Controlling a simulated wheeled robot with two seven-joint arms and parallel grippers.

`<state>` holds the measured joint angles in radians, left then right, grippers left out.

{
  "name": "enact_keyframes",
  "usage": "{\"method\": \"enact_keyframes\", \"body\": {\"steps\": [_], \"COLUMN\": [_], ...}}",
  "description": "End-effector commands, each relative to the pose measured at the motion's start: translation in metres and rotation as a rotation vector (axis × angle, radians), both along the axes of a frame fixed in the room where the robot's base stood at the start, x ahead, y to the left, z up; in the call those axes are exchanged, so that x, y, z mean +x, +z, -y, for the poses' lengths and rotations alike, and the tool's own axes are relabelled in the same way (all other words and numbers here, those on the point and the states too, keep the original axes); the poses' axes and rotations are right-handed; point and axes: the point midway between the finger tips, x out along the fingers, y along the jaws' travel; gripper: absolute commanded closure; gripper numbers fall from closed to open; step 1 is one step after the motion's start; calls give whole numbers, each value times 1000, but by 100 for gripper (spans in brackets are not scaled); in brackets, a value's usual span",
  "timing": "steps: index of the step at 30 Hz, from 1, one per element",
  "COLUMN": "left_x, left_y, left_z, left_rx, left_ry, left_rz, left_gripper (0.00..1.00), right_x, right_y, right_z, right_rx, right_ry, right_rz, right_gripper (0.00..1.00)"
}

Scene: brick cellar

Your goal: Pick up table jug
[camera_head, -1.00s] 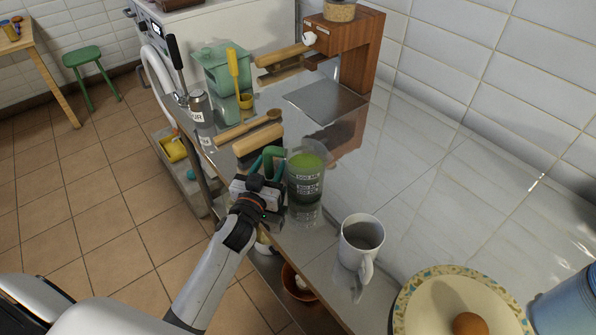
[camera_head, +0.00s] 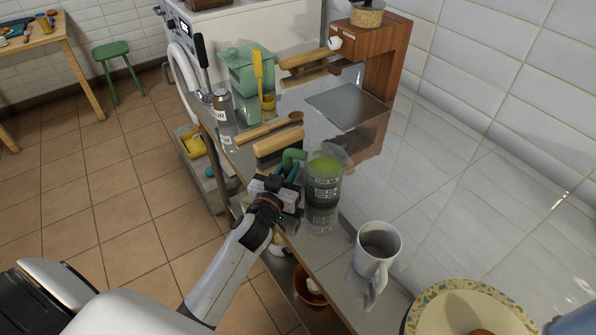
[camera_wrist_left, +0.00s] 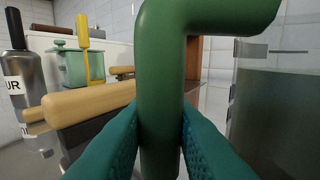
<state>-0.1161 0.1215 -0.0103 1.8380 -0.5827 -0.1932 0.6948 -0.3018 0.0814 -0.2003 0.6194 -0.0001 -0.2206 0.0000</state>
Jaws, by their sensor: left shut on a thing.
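The table jug (camera_head: 323,188) is a clear vessel with dark print, green contents and a green handle. It is upright at the counter's left edge; I cannot tell whether its base touches the counter. My left gripper (camera_head: 287,175) is at its left side, shut on the green handle. In the left wrist view the teal fingers (camera_wrist_left: 160,145) press on both sides of the handle (camera_wrist_left: 160,80), and the jug's clear wall (camera_wrist_left: 275,115) fills the right side. My right gripper is not in view.
Wooden-handled tools (camera_head: 278,143), a green container (camera_head: 243,75) and a wooden stand (camera_head: 385,55) are behind the jug. The counter right of the jug is clear.

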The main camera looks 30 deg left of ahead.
Motion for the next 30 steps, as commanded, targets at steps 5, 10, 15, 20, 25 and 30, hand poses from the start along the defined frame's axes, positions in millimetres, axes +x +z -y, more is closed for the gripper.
{"method": "enact_keyframes", "body": {"steps": [5, 10, 15, 20, 25, 30], "left_x": [1, 1, 0, 0, 1, 0], "left_y": [9, 21, 37, 53, 69, 82], "left_z": [0, 0, 0, 0, 0, 0], "left_rx": [0, 0, -1, 0, 1, 0], "left_ry": [-2, -2, -2, -3, -1, -2], "left_rz": [7, 8, 8, 8, 8, 7], "left_gripper": [100, 100, 100, 100, 100, 100], "right_x": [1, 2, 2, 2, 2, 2], "right_y": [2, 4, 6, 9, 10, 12], "right_z": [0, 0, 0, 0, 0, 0], "right_rx": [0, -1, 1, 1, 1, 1], "right_ry": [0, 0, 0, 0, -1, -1], "right_rz": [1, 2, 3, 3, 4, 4], "right_gripper": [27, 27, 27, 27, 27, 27]}}
